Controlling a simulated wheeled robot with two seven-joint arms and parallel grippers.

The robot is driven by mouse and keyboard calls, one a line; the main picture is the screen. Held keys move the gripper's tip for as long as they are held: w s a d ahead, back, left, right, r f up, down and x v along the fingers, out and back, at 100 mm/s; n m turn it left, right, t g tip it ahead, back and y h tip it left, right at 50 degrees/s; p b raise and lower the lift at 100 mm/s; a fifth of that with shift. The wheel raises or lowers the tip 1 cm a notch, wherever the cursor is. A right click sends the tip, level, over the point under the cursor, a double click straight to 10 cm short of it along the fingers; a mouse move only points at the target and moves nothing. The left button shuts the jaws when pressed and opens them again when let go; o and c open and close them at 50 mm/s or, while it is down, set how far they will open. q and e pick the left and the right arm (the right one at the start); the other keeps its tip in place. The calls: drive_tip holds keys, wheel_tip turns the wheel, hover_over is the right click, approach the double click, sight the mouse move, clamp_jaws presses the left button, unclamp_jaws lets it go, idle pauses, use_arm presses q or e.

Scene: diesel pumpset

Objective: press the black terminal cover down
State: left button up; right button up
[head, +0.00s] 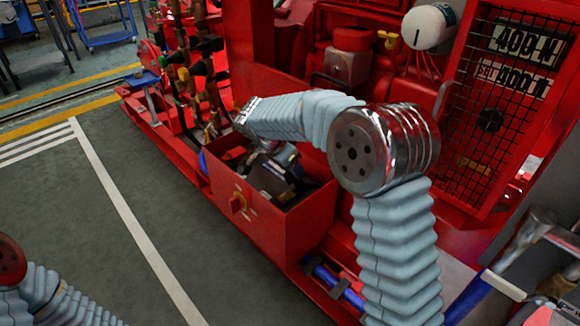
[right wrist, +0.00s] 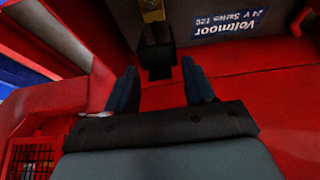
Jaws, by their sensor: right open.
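The black terminal cover (right wrist: 157,52) shows in the right wrist view, just beyond and between my fingertips, below a yellow piece. It belongs with the grey battery (right wrist: 185,22), whose blue label appears upside down. My right gripper (right wrist: 159,68) is open, with one dark finger on each side of the cover's line; I see nothing held. I cannot tell whether it touches the cover. In the head view my right arm bends over into the red box (head: 245,213), and dark parts inside are too small to separate clearly. My left gripper is out of view; only its arm shows lower left.
The red box walls (right wrist: 235,88) surround the gripper closely. A mesh guard (head: 490,110) stands at the right, and pipes and valves (head: 200,75) at the back left. Grey floor (head: 70,220) to the left is clear.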

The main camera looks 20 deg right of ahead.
sight(291, 179)
drive_tip(key=p+v, duration=0.2)
drive_tip(key=v, duration=1.1)
drive_tip(key=shift+s+a+r, duration=0.15)
drive_tip(key=shift+a+r, duration=0.05)
drive_tip(key=shift+r, duration=0.05)
